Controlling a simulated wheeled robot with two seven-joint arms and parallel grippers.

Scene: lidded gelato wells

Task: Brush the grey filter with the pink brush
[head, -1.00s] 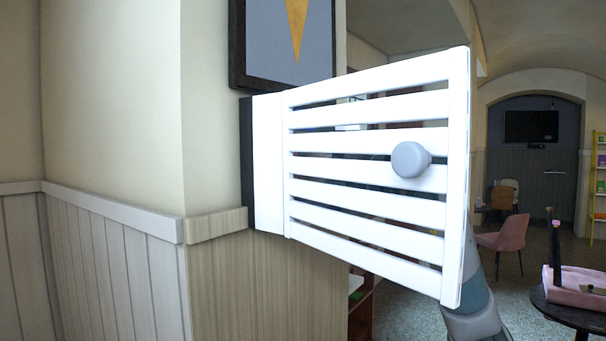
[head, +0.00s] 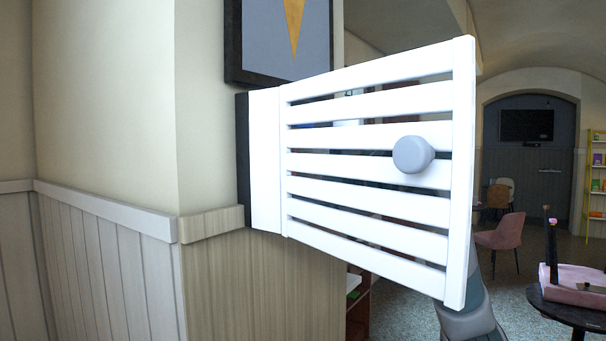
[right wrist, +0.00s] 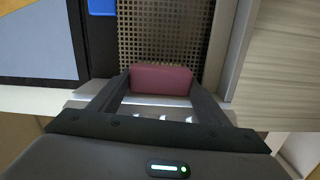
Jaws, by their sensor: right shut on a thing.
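My right gripper (right wrist: 160,88) is shut on the pink brush (right wrist: 162,79), which shows as a dull pink block between its fingers in the right wrist view. I cannot tell whether the brush touches the mesh. In the head view a white slatted cover (head: 370,135) with a round grey knob (head: 412,154) stands out from the wall and hides the filter, the brush and my right gripper. My left gripper is out of view.
A framed picture (head: 283,40) hangs on the wall above the cover. A round dark table (head: 570,312) with a pink item (head: 575,285) on it stands at lower right. Pink chairs (head: 500,232) are farther back. A blue patch (right wrist: 102,7) shows beside the mesh.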

